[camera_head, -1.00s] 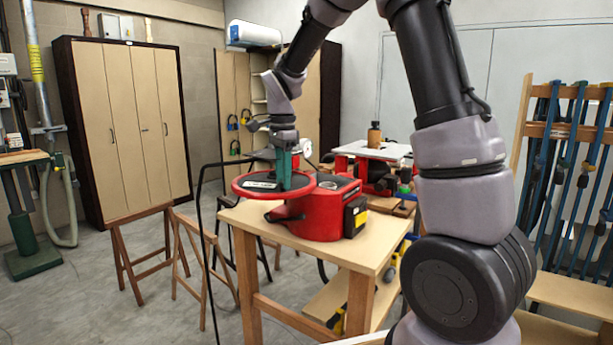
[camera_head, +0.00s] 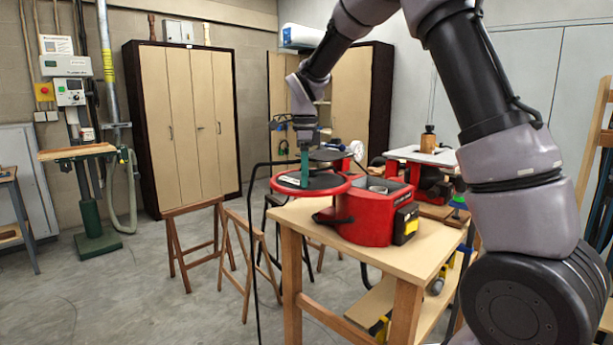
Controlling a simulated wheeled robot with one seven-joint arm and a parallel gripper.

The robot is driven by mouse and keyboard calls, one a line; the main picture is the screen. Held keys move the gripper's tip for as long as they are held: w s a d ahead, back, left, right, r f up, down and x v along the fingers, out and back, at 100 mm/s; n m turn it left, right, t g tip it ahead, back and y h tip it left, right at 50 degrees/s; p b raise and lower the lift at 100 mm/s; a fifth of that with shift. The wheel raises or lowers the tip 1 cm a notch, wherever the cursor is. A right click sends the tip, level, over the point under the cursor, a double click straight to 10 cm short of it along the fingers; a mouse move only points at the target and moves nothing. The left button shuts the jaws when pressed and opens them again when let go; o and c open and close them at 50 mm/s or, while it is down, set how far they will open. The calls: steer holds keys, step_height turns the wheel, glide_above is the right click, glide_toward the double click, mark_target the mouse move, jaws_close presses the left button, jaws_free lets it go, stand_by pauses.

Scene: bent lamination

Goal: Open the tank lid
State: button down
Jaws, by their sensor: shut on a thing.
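The red tank (camera_head: 368,222) stands on the wooden table. Its lid (camera_head: 328,184), a flat dark disc with a red rim, sits out to the left of the tank body, roughly level and overlapping the tank's left edge. A round opening shows in the tank's top, right of the lid. My gripper (camera_head: 304,174) points down with green fingers and is shut on the lid's upper side, left of its middle. The exact grip point is too small to make out. A dark handle-like part juts from the tank below the lid.
The wooden table (camera_head: 425,262) has bare top in front of the tank. A red machine with a white top (camera_head: 425,155) carries a brown bottle behind it. Wooden trestles (camera_head: 195,235) and a thin black stand are left of the table. Open floor lies further left.

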steer(key=c, duration=0.5)
jaws_free()
steer(key=shift+r, duration=0.15)
step_height(320, 180, up, 11)
steer(key=shift+f, duration=0.2)
steer(key=shift+d, duration=0.1)
steer(key=s+d+r+n+t+y, duration=0.2)
steer(key=s+d+r+n, duration=0.3)
steer(key=d, duration=0.3)
steer(key=s+d+n+t, duration=0.1)
steer(key=s+d+n, duration=0.2)
steer(key=s, duration=0.3)
steer(key=s+d+f+n+t, duration=0.1)
steer(key=s+d+n+t, duration=0.1)
steer(key=s, duration=0.5)
steer(key=s+d+f+n+t, duration=0.1)
steer(key=s+d+n+t, duration=0.1)
steer(key=s+d+n, duration=0.2)
steer(key=shift+s+d+f+n, duration=0.15)
steer(key=shift+s+d, duration=0.35)
steer(key=shift+s, duration=0.25)
steer(key=shift+s+d+f+n, duration=0.15)
steer(key=shift+s+d, duration=0.3)
steer(key=shift+s, duration=0.25)
